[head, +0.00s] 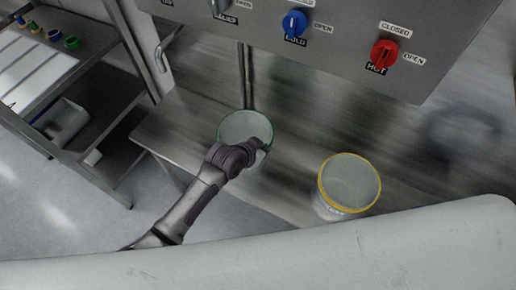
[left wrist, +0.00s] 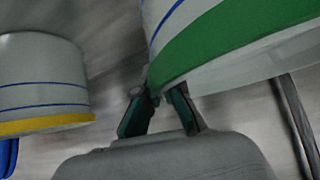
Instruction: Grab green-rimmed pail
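The green-rimmed pail (head: 243,127) stands on the metal table below the valve panel, in the middle of the head view. In the left wrist view its white wall with a blue line and its green rim (left wrist: 235,38) fill the upper right. My left gripper (head: 262,148) is at the near right side of this pail. In the left wrist view the fingers of my left gripper (left wrist: 160,92) are apart, with the edge of the green rim at their tips. Whether they touch the rim is unclear. My right gripper is not in view.
A yellow-rimmed pail (head: 348,184) stands to the right on the same table (head: 185,125). A grey panel with blue and red valve knobs (head: 294,24) hangs above. A vertical pipe (head: 246,75) stands behind the green-rimmed pail. A shelf cart (head: 95,55) is at the left.

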